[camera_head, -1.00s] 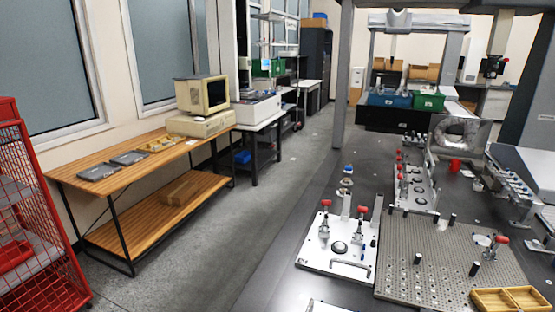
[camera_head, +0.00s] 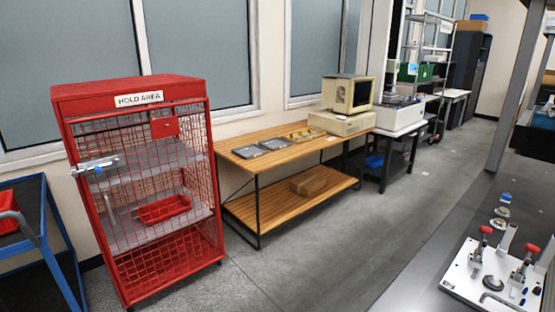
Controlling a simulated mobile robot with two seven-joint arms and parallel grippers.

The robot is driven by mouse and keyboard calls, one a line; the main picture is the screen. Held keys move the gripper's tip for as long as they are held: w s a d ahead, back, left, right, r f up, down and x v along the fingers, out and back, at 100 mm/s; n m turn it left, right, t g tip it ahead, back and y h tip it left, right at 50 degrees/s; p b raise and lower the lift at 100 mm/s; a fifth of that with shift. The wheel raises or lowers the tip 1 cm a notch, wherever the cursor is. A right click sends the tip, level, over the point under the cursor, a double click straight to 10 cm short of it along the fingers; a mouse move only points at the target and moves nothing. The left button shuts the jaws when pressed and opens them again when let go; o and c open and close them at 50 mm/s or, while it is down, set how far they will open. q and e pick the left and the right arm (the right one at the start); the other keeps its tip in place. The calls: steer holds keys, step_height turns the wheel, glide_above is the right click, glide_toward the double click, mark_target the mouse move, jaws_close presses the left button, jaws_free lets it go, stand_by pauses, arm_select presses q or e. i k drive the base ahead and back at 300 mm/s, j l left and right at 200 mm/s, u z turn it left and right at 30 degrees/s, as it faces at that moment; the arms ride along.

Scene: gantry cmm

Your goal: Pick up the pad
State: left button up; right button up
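Nothing in view can be told for certain as the pad. Two flat dark grey items, one on the left (camera_head: 248,151) and one on the right (camera_head: 274,144), lie side by side on the wooden table (camera_head: 232,159) by the wall. They are too small to identify. Neither of my grippers shows in the head view.
A red mesh cage marked HOLD AREA (camera_head: 129,98) stands left of the table, with a blue cart (camera_head: 62,222) at the far left. A beige computer (camera_head: 347,95) sits on the table. A dark surface with a fixture plate (camera_head: 456,277) is at right. Grey floor (camera_head: 330,245) between is clear.

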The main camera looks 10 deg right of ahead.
mark_target(505, 198)
steer(key=i+j+u, duration=0.3)
steer(key=u, duration=0.2)
steer(key=i+j+u, duration=0.2)
steer(key=i+u, duration=0.15)
steer(key=u, duration=0.15)
steer(key=i+z, duration=0.4)
steer(key=i, duration=0.15)
steer(key=i+j+z, duration=0.2)
steer(key=i+z, duration=0.7)
steer(key=i+j+z, duration=0.1)
steer(key=i+z, duration=0.4)
steer(key=i+l+z, duration=0.15)
steer(key=i+z, duration=1.05)
steer(key=i, duration=1.95)
steer(key=i+j+z, duration=0.1)
steer(key=i, duration=0.75)
steer(key=i+j, duration=0.1)
steer(key=i, duration=0.8)
steer(key=i+z, duration=0.25)
steer(key=z, duration=0.15)
steer(key=i+j+z, duration=0.1)
steer(key=z, duration=0.25)
steer(key=i+j+z, duration=0.2)
steer(key=z, duration=0.2)
steer(key=i, duration=0.1)
